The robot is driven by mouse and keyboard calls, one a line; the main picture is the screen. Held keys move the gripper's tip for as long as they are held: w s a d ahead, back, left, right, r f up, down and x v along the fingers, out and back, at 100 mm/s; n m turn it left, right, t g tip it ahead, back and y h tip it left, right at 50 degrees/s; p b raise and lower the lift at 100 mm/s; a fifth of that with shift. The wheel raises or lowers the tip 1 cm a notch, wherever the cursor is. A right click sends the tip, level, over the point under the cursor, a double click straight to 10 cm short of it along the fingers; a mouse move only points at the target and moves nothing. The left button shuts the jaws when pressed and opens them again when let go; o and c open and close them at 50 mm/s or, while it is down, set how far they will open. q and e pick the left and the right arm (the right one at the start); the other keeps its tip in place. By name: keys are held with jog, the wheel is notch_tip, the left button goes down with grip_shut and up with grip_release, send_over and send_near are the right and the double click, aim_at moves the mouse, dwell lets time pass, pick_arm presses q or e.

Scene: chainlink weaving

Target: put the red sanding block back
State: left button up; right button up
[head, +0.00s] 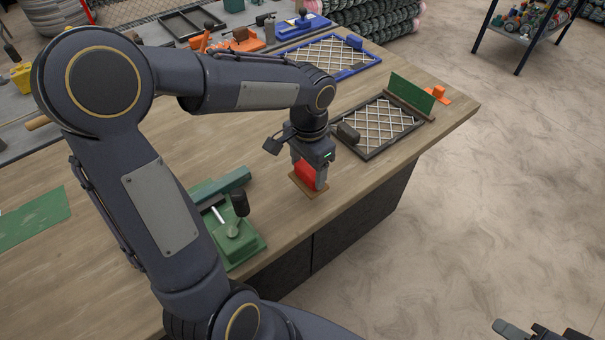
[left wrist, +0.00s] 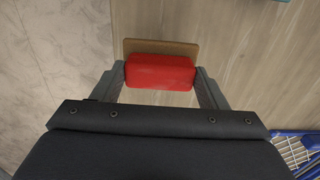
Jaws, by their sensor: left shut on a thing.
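The red sanding block (head: 304,178) is between the fingers of my left gripper (head: 310,172), which is shut on it. In the left wrist view the red block (left wrist: 160,72) fills the space between the two fingers of the gripper (left wrist: 160,76). A thin brown pad (head: 308,188) lies at the block's underside, near the table's front edge; it also shows beyond the block in the left wrist view (left wrist: 160,46). I cannot tell whether block and pad touch. My right gripper (head: 530,330) shows only in part at the bottom right.
A black-framed mesh panel (head: 385,128) with a green board (head: 412,93) lies to the right on the wooden table (head: 452,103). A green vise-like tool (head: 238,240) stands to the left. A blue-framed mesh (head: 335,58) lies behind. Bare tabletop surrounds the pad.

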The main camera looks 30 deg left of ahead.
aim_at(302, 177)
pick_arm(q)
jog(key=shift+a+f, duration=0.45)
jog(key=shift+f, duration=0.1)
jog(key=shift+w+a+f, duration=0.1)
jog(key=shift+a+f, duration=0.05)
jog(key=shift+f, duration=0.7)
jog(key=shift+a+f, duration=0.15)
jog(key=shift+f, duration=0.65)
jog(key=shift+f, duration=0.1)
jog(key=shift+f, duration=0.15)
jog(key=o, duration=0.9)
jog(key=shift+o, duration=0.2)
